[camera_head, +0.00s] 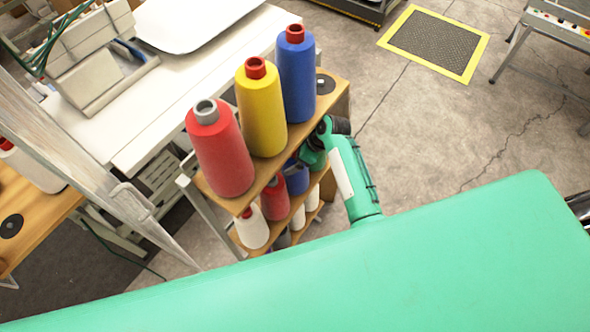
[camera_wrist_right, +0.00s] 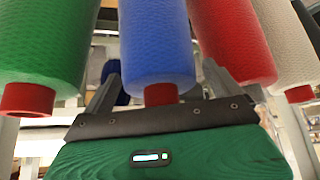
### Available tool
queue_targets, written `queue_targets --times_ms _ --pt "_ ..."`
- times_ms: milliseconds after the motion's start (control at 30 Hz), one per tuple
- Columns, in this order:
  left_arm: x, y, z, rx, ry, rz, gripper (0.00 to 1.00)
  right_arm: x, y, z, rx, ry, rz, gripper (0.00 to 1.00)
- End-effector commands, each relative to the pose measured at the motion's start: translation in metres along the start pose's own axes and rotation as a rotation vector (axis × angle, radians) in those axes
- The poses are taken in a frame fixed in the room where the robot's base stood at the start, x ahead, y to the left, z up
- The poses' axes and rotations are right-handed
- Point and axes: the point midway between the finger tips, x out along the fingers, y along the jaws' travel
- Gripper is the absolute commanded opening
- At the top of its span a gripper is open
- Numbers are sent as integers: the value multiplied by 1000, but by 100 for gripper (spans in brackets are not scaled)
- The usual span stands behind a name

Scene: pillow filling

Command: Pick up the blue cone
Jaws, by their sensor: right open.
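My right gripper (camera_wrist_right: 161,74) is open, with one finger on each side of the blue cone's tip end; contact cannot be told. In the head view a blue cone (camera_head: 296,178) stands on the rack's lower level, partly hidden. Another blue cone (camera_head: 297,80) stands upright on the top board. My right gripper (camera_head: 322,138) is at the rack's right side, its fingers hidden. My left gripper is not in view.
A yellow cone (camera_head: 261,112) and a red cone (camera_head: 220,155) stand beside the top blue cone. A lower red cone (camera_head: 275,200) and a white cone (camera_head: 252,229) stand close by. A white table (camera_head: 170,70) is behind left.

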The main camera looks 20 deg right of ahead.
Motion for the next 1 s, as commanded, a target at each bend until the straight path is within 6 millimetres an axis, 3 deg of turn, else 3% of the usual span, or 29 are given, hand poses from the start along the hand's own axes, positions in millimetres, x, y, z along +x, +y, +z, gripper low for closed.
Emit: queue_targets --times_ms 67,533,1000 --pt "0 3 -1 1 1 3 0 0 0 0 0 0 0 95" --pt "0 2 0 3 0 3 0 0 0 0 0 0 0 4" --pt "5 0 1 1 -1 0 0 -8 2 2 -1 0 4 4"
